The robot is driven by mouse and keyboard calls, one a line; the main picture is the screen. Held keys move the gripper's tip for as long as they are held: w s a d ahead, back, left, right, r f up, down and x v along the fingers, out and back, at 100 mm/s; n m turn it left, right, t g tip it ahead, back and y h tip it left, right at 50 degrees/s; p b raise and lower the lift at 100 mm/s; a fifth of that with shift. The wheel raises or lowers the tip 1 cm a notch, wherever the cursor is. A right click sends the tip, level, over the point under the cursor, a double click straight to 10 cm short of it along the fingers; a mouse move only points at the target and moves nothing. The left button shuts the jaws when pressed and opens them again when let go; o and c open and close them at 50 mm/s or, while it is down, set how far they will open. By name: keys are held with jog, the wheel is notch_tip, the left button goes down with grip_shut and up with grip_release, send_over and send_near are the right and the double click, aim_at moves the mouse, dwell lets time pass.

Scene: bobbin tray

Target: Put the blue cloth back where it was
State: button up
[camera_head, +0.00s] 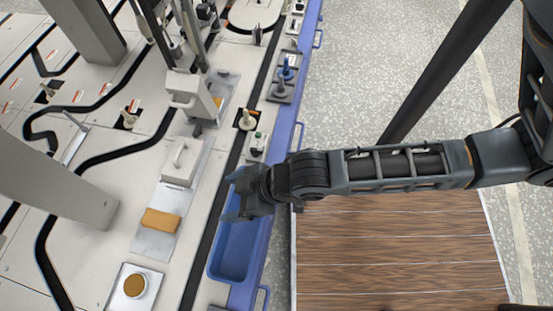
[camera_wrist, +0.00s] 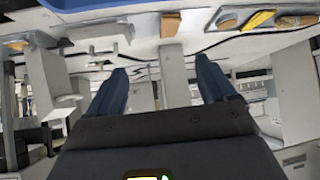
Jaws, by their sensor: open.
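I cannot make out a blue cloth in either view. My gripper (camera_head: 236,197) is over the upper end of a blue trough (camera_head: 230,252) on the bench's front edge in the head view, and it hides part of that trough. The fingers are spread apart in the wrist view (camera_wrist: 160,68), with nothing between them. The bare part of the trough that shows looks empty.
An orange-brown block (camera_head: 161,220) lies on a metal plate left of my gripper, below a white handled block (camera_head: 182,161). A round brown-topped piece (camera_head: 135,285) is nearer. Small bobbin-like pieces (camera_head: 247,120) stand along the bench edge. Grey posts (camera_head: 55,185) rise at left.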

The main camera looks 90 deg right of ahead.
jog(key=s+a+r+t, duration=0.1)
jog(key=s+r, duration=0.4)
jog(key=r, duration=0.5)
jog(key=s+a+r+t, duration=0.1)
jog(key=s+r+t, duration=0.3)
jog(key=r, duration=0.6)
jog(key=shift+s+r+t, duration=0.2)
jog(key=shift+s+t, duration=0.1)
jog(key=shift+s, duration=0.1)
jog(key=shift+c, duration=0.2)
